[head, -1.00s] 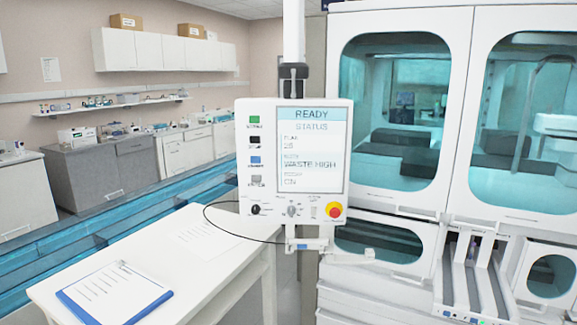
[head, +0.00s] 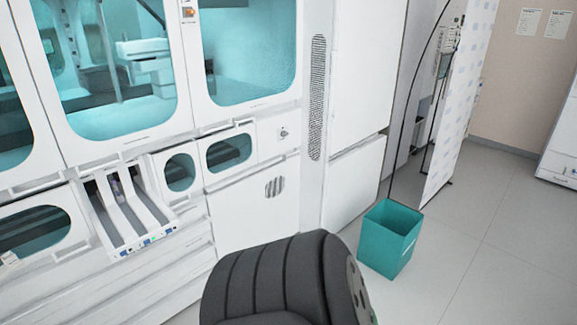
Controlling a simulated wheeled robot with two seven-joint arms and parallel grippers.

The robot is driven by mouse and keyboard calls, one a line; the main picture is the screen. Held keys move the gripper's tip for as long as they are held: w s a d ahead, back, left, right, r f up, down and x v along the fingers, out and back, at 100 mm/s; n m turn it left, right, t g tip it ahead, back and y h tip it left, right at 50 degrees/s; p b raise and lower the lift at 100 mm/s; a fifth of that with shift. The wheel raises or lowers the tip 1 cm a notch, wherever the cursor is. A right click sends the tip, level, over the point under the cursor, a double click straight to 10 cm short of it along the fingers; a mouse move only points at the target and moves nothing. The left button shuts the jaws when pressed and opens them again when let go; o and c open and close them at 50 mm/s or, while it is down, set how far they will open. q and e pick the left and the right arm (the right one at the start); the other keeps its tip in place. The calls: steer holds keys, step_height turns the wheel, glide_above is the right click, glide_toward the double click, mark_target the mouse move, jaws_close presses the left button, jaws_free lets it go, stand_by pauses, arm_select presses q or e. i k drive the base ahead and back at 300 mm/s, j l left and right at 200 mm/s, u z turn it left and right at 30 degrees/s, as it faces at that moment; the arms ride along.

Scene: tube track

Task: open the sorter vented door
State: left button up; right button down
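A white lower door (head: 250,215) with a small round set of vent slots (head: 274,187) is in the front of the large white machine, near the middle of the head view. It appears shut, flush with the panels around it. A tall narrow panel (head: 317,150) with a long vent grille (head: 317,95) stands just to its right and also looks closed. I cannot see a clear handle on the lower door. Neither of my grippers is in view.
A tube track tray (head: 125,210) juts out at left. Open floor (head: 480,270) lies at right.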

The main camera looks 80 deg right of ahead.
mark_target(262, 207)
steer(key=z, duration=2.55)
steer(key=i+l+z, duration=0.2)
steer(key=i+l, duration=0.85)
steer(key=i, duration=0.15)
